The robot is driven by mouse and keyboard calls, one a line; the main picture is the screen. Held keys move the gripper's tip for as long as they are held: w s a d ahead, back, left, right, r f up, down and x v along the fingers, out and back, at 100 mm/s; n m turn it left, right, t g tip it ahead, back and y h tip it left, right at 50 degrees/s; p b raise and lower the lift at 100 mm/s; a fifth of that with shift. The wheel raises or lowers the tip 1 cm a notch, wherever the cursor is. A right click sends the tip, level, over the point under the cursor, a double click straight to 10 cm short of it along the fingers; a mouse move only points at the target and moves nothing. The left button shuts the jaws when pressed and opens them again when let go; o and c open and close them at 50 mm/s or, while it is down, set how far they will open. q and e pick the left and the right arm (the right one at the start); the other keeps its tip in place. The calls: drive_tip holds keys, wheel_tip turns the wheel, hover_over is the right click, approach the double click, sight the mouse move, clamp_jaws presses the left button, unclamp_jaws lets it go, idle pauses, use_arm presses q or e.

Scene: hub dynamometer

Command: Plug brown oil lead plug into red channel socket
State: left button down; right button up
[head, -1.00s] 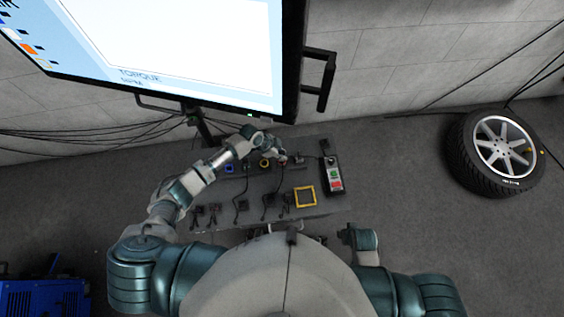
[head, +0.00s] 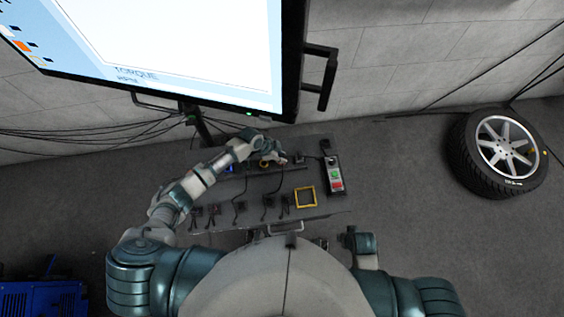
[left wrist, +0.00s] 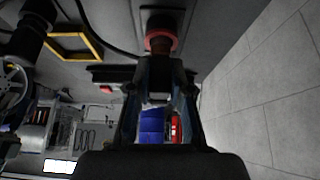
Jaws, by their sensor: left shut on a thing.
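My left gripper (head: 280,159) is over the back row of the bench panel, and it fills the lower middle of the left wrist view (left wrist: 160,85). It is shut on the brown oil lead plug (left wrist: 159,46), of which a brown part shows past the fingertips. The red channel socket (left wrist: 161,23) shows as a red ring around the far end of the plug, lined up with it. I cannot tell how deep the plug sits. In the head view the gripper largely hides both.
Other sockets, including a yellow one (head: 264,164), sit along the back row. Several dark plugs with leads lie along the front row, beside a yellow square frame (head: 305,197). A control box with a green and red face (head: 334,177) stands at right. A large screen (head: 190,45) overhangs behind.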

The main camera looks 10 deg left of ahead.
use_arm(q)
drive_tip(key=shift+f, duration=0.2)
drive_tip(key=c, duration=1)
unclamp_jaws()
drive_tip(key=v, duration=1.2)
